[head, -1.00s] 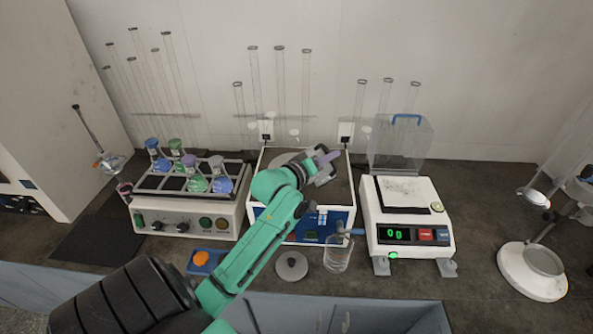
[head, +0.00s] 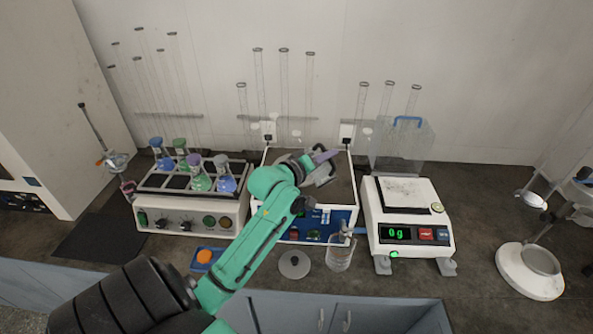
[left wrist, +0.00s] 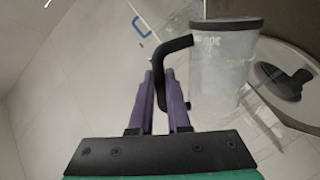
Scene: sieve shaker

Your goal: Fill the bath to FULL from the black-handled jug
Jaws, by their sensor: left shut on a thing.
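My left gripper (head: 326,157), with purple fingers, is over the top of the bath (head: 342,221), a white box with a blue front panel at the middle of the bench. In the left wrist view my left gripper (left wrist: 160,88) is shut on the black handle (left wrist: 178,46) of a clear jug (left wrist: 222,75) with a dark rim. The jug's contents and its exact tilt are hard to tell. In the head view my arm hides much of the bath's front and the jug. The water level and FULL mark cannot be read. My right gripper is not in view.
A shaker (head: 190,215) with several flasks stands left of the bath. A balance (head: 408,215) reading 0 g stands right. A clear beaker (head: 340,255) and a grey round lid (head: 294,264) sit in front. A ring-based stand (head: 530,270) is at far right.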

